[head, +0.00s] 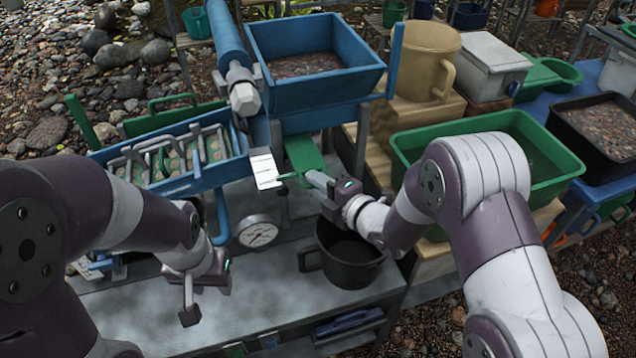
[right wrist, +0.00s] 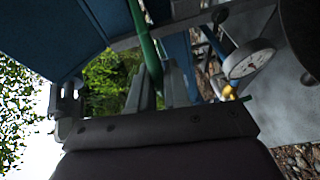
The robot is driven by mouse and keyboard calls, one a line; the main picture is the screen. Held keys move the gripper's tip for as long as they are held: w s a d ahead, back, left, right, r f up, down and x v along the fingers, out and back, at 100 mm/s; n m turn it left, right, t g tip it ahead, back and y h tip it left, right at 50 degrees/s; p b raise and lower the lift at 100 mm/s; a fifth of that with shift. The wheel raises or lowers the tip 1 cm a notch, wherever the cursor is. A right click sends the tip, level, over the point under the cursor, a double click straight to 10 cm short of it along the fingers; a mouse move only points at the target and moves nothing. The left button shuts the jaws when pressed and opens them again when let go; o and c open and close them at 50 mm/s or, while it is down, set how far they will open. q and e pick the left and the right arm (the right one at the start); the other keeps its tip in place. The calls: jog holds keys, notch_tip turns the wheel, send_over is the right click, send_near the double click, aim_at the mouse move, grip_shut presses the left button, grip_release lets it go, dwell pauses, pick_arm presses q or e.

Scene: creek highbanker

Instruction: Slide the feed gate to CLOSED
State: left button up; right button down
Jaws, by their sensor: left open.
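The feed gate (head: 304,155) is a green plate under the blue hopper (head: 316,64), with a thin green handle (head: 288,177) at its front. A white label plate (head: 265,170) is to its left; its lettering is unreadable. My right gripper (head: 312,178) is at the handle. In the right wrist view the green handle rod (right wrist: 147,40) runs down between the fingers (right wrist: 157,85), which appear closed around it; the contact itself is partly hidden. My left gripper (head: 207,298) is open and empty above the grey table, left of the gauge.
A round dial gauge (head: 257,232) and a black pot (head: 347,262) stand near my right gripper. The blue sluice tray (head: 180,176) is at left. A green tub (head: 545,160) sits at right behind my right arm. The grey table front (head: 250,310) is mostly clear.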

aim_at(307, 158)
jog(key=shift+w+a+f+b, duration=0.1)
jog(key=shift+w+f+b, duration=0.05)
jog(key=shift+w+b, duration=0.15)
jog(key=w+b, duration=0.1)
jog(key=w, duration=0.1)
jog(key=w+a, duration=0.1)
jog(key=w, duration=0.1)
jog(key=w+a+b, duration=0.1)
jog(key=w, duration=0.1)
jog(key=shift+b, duration=0.35)
jog(key=shift+w+r, duration=0.1)
jog(key=shift+r, duration=0.15)
jog(key=c, duration=1.2)
grip_release()
jog(key=shift+o, duration=0.2)
jog(key=shift+w+f, duration=0.1)
jog(key=shift+w, duration=0.1)
jog(key=shift+s, duration=0.1)
